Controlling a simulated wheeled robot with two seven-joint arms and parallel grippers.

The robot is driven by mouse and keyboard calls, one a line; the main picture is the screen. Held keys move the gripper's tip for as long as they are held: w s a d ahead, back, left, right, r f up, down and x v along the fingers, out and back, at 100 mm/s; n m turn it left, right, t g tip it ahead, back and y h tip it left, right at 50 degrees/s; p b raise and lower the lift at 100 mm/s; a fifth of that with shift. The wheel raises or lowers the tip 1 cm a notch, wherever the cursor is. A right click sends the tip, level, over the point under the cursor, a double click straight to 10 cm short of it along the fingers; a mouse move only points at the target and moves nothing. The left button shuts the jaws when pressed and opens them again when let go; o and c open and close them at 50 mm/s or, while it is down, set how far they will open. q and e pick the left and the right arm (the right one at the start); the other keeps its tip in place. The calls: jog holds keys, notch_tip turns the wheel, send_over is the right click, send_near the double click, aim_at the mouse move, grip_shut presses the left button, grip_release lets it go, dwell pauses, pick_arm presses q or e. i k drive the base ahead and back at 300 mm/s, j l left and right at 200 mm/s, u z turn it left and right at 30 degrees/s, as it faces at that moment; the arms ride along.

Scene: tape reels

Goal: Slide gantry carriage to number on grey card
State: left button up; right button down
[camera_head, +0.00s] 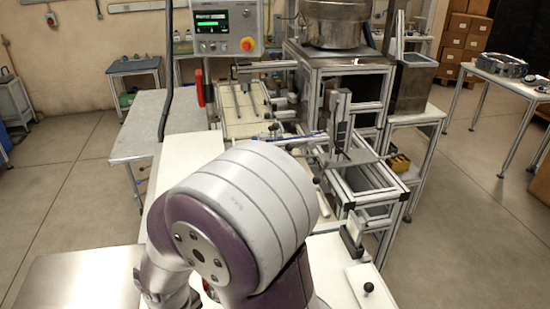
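An upright metal slide unit with a black strip (341,118) stands on the aluminium gantry frame (375,183) right of centre; it looks like the gantry carriage, but I cannot be sure. No grey card with a readable number can be made out. A small pale plate on a block (353,233) stands at the front of the frame, with no legible marking. One of my arms, white and purple, fills the lower middle and hides part of the bench and frame. Neither of my grippers can be seen.
A control panel (226,28) with a green display and red button hangs at top left of centre. A steel bowl (336,22) sits on the machine behind. A black knob (368,287) is on the white bench at front right. A side table (510,78) stands at right.

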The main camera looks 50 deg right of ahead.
aim_at(341, 156)
jog(key=i+l+z, duration=0.1)
jog(key=z, duration=0.35)
jog(key=i+l+z, duration=0.15)
jog(key=z, duration=0.35)
jog(key=i+z, duration=0.15)
jog(key=z, duration=0.3)
jog(key=i+z, duration=0.2)
jog(key=z, duration=0.3)
jog(key=k+j+z, duration=0.2)
jog(key=k+z, duration=0.15)
jog(key=z, duration=0.15)
jog(key=k+z, duration=0.5)
jog(key=i+j, duration=0.05)
jog(key=i, duration=0.05)
